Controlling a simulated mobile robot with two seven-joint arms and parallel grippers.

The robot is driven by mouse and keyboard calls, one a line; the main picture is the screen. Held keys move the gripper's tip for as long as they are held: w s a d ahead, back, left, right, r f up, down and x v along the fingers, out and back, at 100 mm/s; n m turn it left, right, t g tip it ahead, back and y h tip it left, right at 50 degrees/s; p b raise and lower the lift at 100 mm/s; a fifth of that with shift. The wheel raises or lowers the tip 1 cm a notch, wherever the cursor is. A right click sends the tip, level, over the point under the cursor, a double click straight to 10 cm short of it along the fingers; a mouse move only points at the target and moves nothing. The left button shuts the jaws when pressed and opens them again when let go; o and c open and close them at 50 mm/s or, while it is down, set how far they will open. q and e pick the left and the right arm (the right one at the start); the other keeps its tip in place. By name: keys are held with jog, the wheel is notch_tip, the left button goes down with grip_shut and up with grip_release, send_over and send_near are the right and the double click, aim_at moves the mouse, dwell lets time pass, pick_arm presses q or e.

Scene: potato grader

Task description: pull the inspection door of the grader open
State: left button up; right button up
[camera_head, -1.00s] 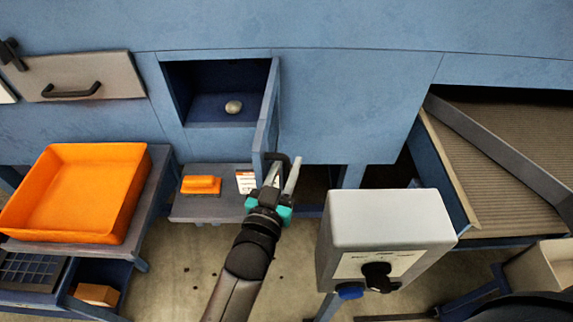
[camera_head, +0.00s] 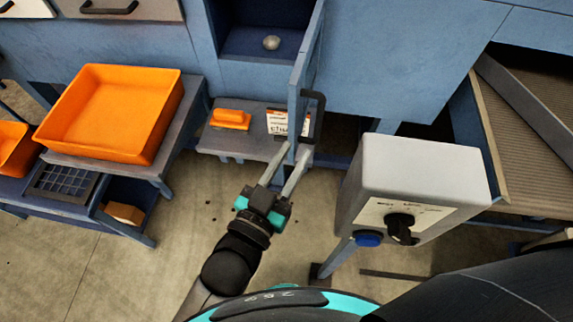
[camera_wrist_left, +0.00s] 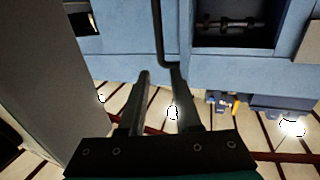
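The grader's inspection door (camera_head: 303,80) is a blue panel at the right side of a square opening (camera_head: 262,42) in the blue wall. It stands swung out and shows nearly edge-on in the head view. A black bar handle (camera_head: 319,118) sits on its right face near the lower end. My left gripper (camera_head: 297,149) is at the door's lower end, just below the handle, its fingers spread with a gap. In the left wrist view the gripper (camera_wrist_left: 161,73) has the handle (camera_wrist_left: 158,35) at its fingertips; I cannot tell whether they touch. My right gripper is out of view.
A small pale round object (camera_head: 271,43) lies in the opening. A grey control box (camera_head: 425,165) on a post stands close right of the gripper. An orange tray (camera_head: 168,115) is at left; an orange block (camera_head: 230,119) and label card (camera_head: 277,122) are on a low shelf.

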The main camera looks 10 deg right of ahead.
pick_arm(q)
jog(key=shift+v, duration=0.95)
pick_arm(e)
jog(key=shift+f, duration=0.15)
